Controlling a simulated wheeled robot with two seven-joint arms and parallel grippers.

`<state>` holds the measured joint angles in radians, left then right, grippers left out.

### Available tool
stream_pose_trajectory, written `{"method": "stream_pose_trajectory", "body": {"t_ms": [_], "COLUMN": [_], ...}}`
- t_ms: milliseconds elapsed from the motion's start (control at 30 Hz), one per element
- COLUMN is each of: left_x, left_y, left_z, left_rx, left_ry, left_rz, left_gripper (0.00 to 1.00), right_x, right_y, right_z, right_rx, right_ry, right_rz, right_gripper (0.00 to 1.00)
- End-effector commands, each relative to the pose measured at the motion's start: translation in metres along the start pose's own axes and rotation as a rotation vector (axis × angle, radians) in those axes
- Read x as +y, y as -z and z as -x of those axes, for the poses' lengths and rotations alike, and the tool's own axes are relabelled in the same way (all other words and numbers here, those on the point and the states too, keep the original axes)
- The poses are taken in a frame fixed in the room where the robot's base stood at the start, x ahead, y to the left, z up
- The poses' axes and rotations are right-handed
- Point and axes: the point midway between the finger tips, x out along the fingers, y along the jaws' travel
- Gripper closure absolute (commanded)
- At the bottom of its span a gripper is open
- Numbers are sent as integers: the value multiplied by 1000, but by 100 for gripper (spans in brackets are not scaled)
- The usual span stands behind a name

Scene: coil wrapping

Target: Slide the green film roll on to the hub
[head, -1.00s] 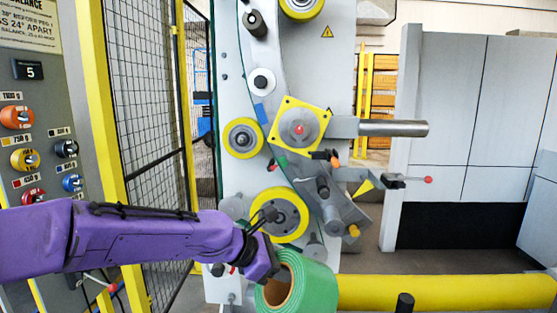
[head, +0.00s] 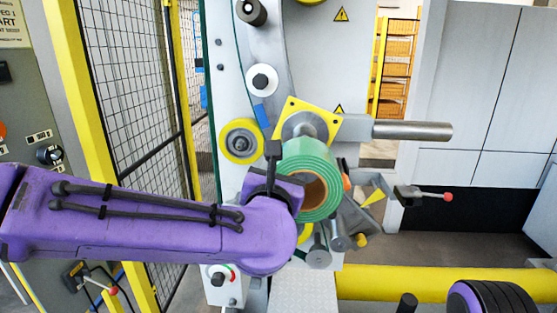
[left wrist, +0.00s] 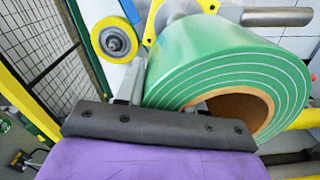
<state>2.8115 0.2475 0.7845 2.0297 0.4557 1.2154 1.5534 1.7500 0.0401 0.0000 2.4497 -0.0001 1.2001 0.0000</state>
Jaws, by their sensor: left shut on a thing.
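The green film roll (head: 308,158), with a brown cardboard core, is held up in front of the machine. It also shows large in the left wrist view (left wrist: 215,55), its open core end facing down and right. My left gripper (head: 275,165) is shut on the left side of the roll; its dark jaw shows in the left wrist view (left wrist: 155,125). The grey round hub (head: 306,121) on a yellow square plate (head: 329,128) is just above and behind the roll in the head view, its lower part hidden. I cannot tell the depth gap between them.
A steel shaft (head: 412,131) sticks out right of the hub. A yellow-rimmed roller (head: 241,141) is to the left. A red-tipped lever (head: 425,194) is at right. A yellow beam (head: 420,283) crosses below. A mesh fence (head: 130,100) stands left.

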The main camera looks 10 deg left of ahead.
Motion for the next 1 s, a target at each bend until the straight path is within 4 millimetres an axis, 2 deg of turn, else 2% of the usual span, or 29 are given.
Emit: {"method": "stream_pose_trajectory", "body": {"t_ms": [233, 467, 533, 1000], "left_x": [0, 1, 2, 2], "left_y": [-1, 4, -1, -2], "left_z": [0, 2, -7, -50], "left_rx": [-5, -13, -10, -11], "left_ry": [-1, -5, -4, -3], "left_rz": [16, 111, 106, 104], "left_gripper": [100, 100, 100, 100], "right_x": [0, -2, -2, -2], "right_y": [-2, -10, -8, -8], "right_z": [-4, -25, -19, -20], "right_rx": [-1, 0, -1, 0], "right_ry": [0, 0, 0, 0], "right_rz": [0, 0, 0, 0], "right_gripper": [57, 57, 57, 57]}}
